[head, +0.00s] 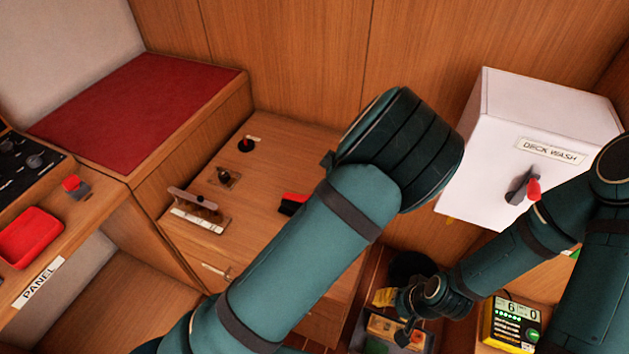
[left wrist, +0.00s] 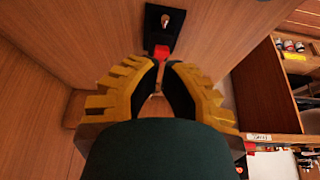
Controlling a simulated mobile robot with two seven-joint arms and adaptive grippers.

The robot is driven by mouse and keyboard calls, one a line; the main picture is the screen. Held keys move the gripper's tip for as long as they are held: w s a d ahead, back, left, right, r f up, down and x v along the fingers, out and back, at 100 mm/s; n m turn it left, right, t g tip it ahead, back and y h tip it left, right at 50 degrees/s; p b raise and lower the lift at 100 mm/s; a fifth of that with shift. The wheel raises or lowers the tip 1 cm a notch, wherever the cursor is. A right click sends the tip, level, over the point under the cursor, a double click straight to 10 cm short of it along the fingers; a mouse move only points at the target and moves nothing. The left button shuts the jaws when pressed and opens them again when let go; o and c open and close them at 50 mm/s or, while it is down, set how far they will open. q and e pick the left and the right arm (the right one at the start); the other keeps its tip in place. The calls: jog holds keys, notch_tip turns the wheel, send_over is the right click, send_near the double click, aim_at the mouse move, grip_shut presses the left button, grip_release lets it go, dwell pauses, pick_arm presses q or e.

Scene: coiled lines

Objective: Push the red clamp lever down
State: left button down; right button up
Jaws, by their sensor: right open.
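A red lever piece (left wrist: 162,52) shows in the left wrist view at the lower end of a black fitting (left wrist: 165,20). It lies at or just beyond the tips of my left gripper (left wrist: 161,66); contact cannot be told. The left gripper's yellow fingers stand on both sides, and a narrow gap shows between their dark pads. In the head view my left arm hides this gripper. A red and black piece (head: 292,203) there is partly behind the arm; whether it is the same lever is unclear. My right gripper (head: 400,308) is low on the right, open, over cluttered ground.
A white DECK WASH box (head: 487,140) with a red-tipped handle (head: 533,189) stands at right. A yellow meter (head: 510,325) is below it. A wooden top (head: 290,150) carries small fittings. A panel with a red tray (head: 30,238) is at left.

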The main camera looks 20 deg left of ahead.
pick_arm(q)
jog(key=shift+s+d+r, duration=0.1)
jog(key=shift+s+d, duration=0.1)
jog(key=shift+d, duration=0.7)
jog(key=shift+s+d+r, duration=0.1)
jog(key=shift+s+d, duration=0.1)
jog(key=shift+d, duration=0.7)
jog(key=shift+s, duration=0.1)
